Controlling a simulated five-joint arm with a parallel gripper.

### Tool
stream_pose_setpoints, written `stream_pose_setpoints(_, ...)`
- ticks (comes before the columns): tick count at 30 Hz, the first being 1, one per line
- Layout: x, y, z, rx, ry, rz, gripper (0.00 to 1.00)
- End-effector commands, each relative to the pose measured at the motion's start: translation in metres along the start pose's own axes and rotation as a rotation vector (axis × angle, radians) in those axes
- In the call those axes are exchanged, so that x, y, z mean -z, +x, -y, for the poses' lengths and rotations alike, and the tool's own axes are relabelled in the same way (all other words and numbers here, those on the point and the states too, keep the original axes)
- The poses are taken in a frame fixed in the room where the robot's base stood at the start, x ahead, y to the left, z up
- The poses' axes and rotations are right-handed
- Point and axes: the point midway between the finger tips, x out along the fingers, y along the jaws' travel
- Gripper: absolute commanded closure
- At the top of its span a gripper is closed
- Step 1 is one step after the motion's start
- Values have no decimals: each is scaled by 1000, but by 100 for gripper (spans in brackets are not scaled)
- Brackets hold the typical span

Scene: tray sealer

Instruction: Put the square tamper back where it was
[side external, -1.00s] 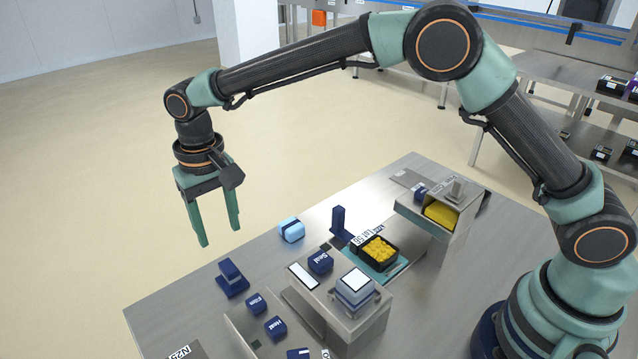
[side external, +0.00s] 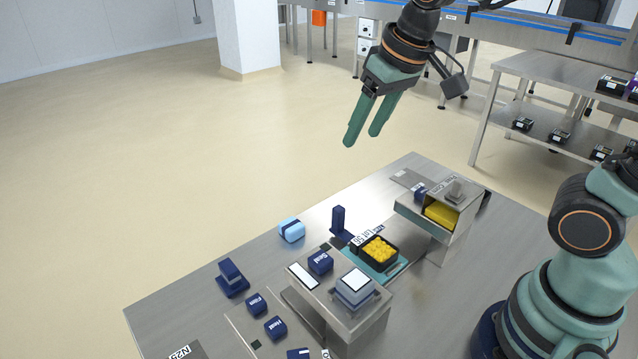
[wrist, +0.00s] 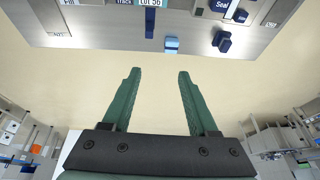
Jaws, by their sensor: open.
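No part is labelled as the square tamper. A dark blue piece with a block on a flat squarish base (side external: 232,279) stands near the table's left edge and may be it; it also shows in the wrist view (wrist: 222,41). A tall dark blue post on a base (side external: 338,222) and a light blue block with a dark band (side external: 291,230) stand further along the same edge. My gripper (side external: 362,138) is open and empty, high beyond the table's far edge. In the wrist view, nothing is between its fingers (wrist: 159,73).
A black tray of yellow pieces (side external: 379,252) sits on a teal plate (side external: 404,263). Behind it stands a metal housing with a yellow item inside (side external: 441,213). A sealer box (side external: 361,325) carries a pale block (side external: 355,287). Dark blue labelled blocks (side external: 275,328) sit in front left.

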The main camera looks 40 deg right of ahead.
Motion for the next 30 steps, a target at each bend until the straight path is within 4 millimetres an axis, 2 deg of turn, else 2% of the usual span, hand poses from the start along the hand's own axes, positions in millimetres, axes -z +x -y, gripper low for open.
stream_pose_setpoints(1,-11,-5,-11,-7,4,-29,41)
stream_pose_setpoints(6,-43,-8,-36,-31,-4,-93,41)
stream_pose_setpoints(11,-58,-6,-47,-46,-10,-123,41)
stream_pose_setpoints(30,-62,-6,-49,-49,-12,-129,41)
